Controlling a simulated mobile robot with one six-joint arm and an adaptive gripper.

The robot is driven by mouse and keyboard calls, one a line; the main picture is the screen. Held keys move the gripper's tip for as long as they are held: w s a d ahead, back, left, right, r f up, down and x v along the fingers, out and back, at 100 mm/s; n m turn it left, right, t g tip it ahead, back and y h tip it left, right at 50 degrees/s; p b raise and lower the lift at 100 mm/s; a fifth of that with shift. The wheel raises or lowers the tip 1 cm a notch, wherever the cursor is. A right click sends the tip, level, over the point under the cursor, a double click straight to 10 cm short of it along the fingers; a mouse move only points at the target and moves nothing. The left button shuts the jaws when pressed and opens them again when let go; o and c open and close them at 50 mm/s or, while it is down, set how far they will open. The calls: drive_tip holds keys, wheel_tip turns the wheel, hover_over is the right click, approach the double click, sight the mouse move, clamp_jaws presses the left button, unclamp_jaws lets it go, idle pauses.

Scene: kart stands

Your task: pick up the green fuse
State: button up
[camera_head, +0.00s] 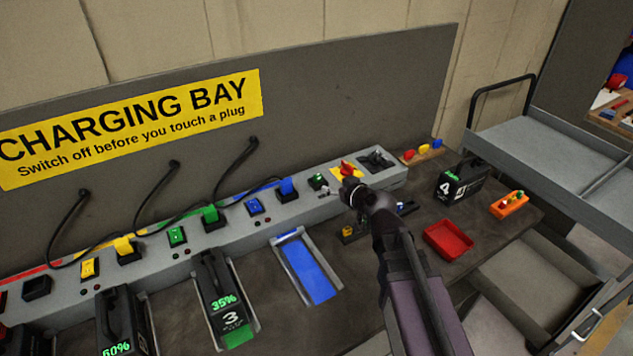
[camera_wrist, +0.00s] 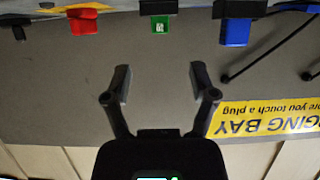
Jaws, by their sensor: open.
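The green fuse (camera_head: 317,181) sits upright in a dark holder on the grey charging console, between a blue plug (camera_head: 287,187) and a red knob (camera_head: 347,169) on a yellow plate. In the wrist view the green fuse (camera_wrist: 160,25) shows a small white label and stands beyond the fingertips, centred between them. My gripper (camera_wrist: 161,82) is open, with nothing between its fingers. In the head view my gripper (camera_head: 332,192) is just right of the fuse; the dark wrist hides part of the console there.
The blue plug (camera_wrist: 235,33) and red knob (camera_wrist: 83,20) flank the fuse closely. The grey back panel (camera_head: 350,95) rises behind the console. On the bench are a red tray (camera_head: 447,240), a black battery marked 4 (camera_head: 460,184) and an orange block (camera_head: 509,204).

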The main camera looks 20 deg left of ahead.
sight(319, 176)
drive_tip(key=shift+b+x, duration=0.8)
drive_tip(key=shift+x, duration=1.95)
drive_tip(key=shift+b+x, duration=0.85)
drive_tip(key=shift+x, duration=1.8)
drive_tip(key=shift+r, duration=0.15)
drive_tip(key=c, duration=0.9)
